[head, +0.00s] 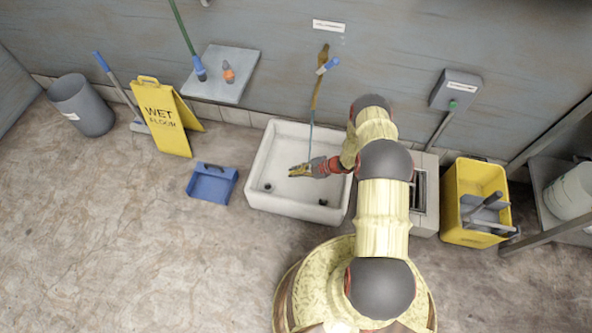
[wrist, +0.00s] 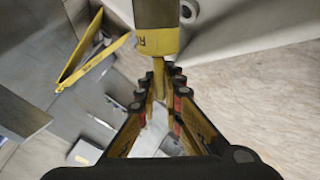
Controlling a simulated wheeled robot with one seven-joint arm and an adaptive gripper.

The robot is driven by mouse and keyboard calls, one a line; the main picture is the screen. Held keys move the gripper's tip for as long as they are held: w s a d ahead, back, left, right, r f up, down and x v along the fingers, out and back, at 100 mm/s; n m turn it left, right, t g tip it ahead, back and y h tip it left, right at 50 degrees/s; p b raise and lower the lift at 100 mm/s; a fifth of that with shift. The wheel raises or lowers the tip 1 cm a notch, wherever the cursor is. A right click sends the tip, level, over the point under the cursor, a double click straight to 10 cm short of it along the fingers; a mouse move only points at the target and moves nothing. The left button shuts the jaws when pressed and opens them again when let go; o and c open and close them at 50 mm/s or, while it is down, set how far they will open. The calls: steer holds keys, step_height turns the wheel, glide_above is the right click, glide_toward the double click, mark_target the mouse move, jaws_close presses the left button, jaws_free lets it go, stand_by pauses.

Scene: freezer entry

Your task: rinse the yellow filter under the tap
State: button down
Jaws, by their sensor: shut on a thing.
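My gripper (head: 308,168) is shut on the yellow filter (head: 297,171) and holds it over the white sink (head: 270,150). In the wrist view, the filter (wrist: 156,42) shows a yellow band with dark letters and a grey end. Its narrow yellow stem sits between my fingertips (wrist: 160,82). The brass tap (head: 317,92) with a blue lever (head: 328,65) is on the wall above. A thin bluish stream of water (head: 311,138) runs down from it towards the gripper and filter. I cannot tell exactly which part it hits.
A wet floor sign (head: 160,115), a blue tray (head: 212,183) and a grey bin (head: 82,105) stand to the left. A wall shelf (head: 225,75) holds a small orange-and-grey item (head: 229,72). A yellow bucket (head: 478,185) stands right of the sink. Floor at front left is clear.

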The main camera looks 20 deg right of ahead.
steer(key=s+a+r+p, duration=0.4)
steer(key=s+a+r, duration=0.1)
steer(key=s, duration=0.4)
steer(key=shift+a+r, duration=0.4)
steer(key=shift+a, duration=0.45)
steer(key=shift+s, duration=0.1)
